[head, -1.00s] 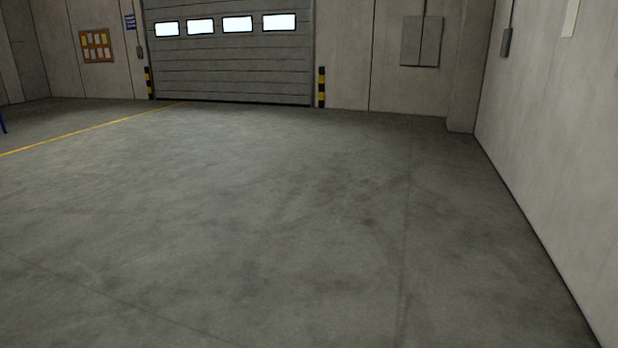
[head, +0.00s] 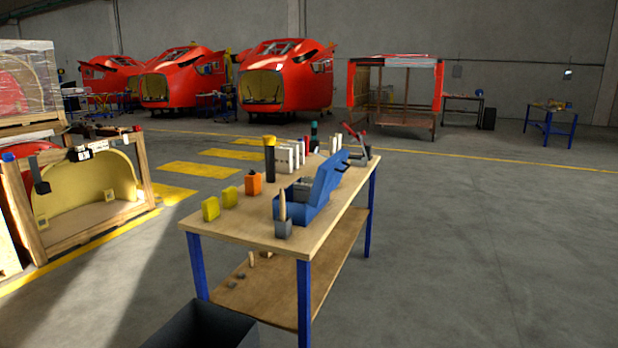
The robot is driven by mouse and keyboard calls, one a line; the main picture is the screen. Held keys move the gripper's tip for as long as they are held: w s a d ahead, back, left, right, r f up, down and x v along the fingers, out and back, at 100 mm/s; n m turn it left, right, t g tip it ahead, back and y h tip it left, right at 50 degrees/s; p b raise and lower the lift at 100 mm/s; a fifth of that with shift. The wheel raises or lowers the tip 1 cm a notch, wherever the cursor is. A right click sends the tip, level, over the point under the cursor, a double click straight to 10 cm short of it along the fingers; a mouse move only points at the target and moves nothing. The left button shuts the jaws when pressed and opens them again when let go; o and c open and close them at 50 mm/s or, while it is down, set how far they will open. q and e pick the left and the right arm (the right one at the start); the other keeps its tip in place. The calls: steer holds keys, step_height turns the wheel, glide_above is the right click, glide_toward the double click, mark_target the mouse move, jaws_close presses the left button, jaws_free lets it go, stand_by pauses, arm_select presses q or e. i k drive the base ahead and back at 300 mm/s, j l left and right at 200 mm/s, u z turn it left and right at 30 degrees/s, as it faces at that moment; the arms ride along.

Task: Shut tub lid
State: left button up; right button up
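A blue tub (head: 316,212) sits on the wooden top of a workbench (head: 240,228) in the middle of the head view. Its blue lid (head: 327,179) stands raised and tilted, so the tub is open. Something grey shows inside the tub; I cannot tell what it is. A small grey block-like holder (head: 283,229) with an upright wooden handle stands in front of the tub and hides part of it. Neither of my grippers is in view.
Yellow blocks (head: 211,209), an orange item (head: 254,184) and several bottles and boxes share the benchtop. A dark bin (head: 200,325) stands at the bench's near left. A wooden crate (head: 95,225) is at left. Floor to the right (head: 480,250) is clear.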

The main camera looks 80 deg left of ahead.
mark_target(333, 175)
steer(key=j+u, duration=0.1)
steer(key=u, duration=2.5)
